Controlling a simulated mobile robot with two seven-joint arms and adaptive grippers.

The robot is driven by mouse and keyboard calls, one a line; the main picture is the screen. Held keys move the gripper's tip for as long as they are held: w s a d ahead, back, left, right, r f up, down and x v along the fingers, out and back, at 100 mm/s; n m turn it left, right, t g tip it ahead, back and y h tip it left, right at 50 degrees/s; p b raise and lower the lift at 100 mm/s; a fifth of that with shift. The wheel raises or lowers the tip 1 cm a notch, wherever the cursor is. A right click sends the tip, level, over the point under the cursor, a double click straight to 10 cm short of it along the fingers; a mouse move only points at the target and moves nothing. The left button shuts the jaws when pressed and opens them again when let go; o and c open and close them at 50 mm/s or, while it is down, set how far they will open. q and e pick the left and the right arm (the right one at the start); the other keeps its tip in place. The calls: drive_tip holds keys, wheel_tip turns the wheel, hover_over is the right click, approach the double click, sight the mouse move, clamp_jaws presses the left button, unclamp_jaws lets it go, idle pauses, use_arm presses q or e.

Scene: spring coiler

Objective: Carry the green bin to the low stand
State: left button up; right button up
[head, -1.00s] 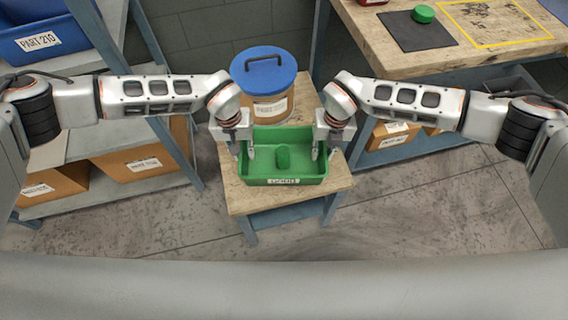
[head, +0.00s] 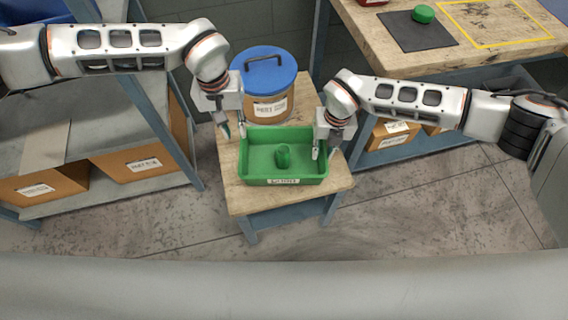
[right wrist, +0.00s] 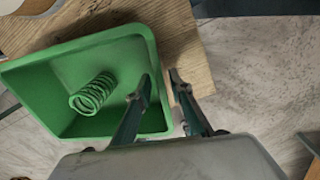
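The green bin (head: 283,181) sits upright on the low stand (head: 243,205), which has a wooden top and blue-grey legs. My right gripper (head: 323,154) is at the bin's right wall. In the right wrist view its fingers (right wrist: 160,78) are apart, one on each side of the rim; contact is not clear.
A tub with a blue lid (head: 264,76) stands on the stand, close behind the bin. A blue shelf with cardboard boxes (head: 130,166) is at the left. A workbench (head: 375,45) with a black mat is at the back right. The floor in front is clear.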

wheel_tip(320, 180, up, 12)
drive_tip(key=shift+d+f, duration=0.25)
drive_tip(key=shift+d, duration=0.2)
use_arm(q)
drive_tip(key=shift+a, duration=0.1)
drive_tip(key=a+p, duration=0.1)
drive_tip(key=a, duration=0.4)
use_arm(e)
drive_tip(key=r, duration=0.2)
drive_tip(key=shift+w+r, duration=0.3)
drive_tip(key=shift+r, duration=0.05)
use_arm(q)
drive_tip(key=shift+w+d, duration=0.1)
